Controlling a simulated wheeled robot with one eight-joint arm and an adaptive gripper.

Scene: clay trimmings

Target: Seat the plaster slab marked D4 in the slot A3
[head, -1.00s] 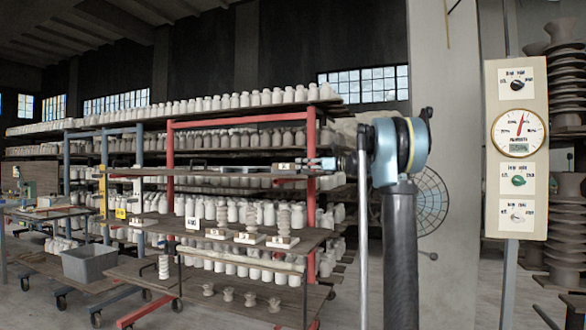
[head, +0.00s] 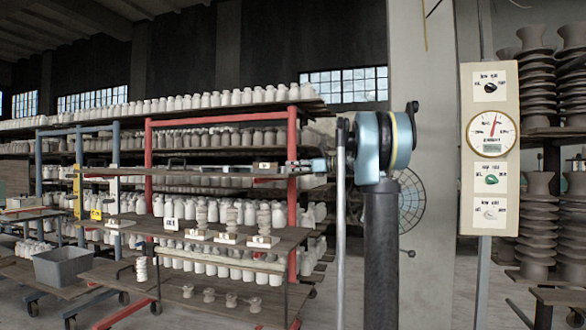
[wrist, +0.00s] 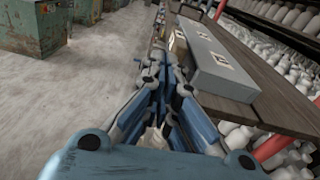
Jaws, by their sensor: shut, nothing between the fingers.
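No mark reading D4 or A3 is legible in these frames, so I cannot tell which piece is the slab or which place is the slot. My gripper (wrist: 165,85) is shut and empty, pointing along the shelf in the wrist view. A long grey block (wrist: 222,66) with white labels lies on the wooden shelf board (wrist: 268,108), right of my fingers and apart from them. In the head view my gripper (head: 306,164) is beside the right end of the upper board (head: 215,178). A small white tag (head: 264,167) stands there, its writing too small to read.
Ribbed clay pieces on white bases (head: 228,238) stand on a lower board, near a white card (head: 171,224). A red rack post (head: 292,150) rises close to my gripper. A grey bin (head: 62,267) and a dial panel (head: 490,150) flank the scene.

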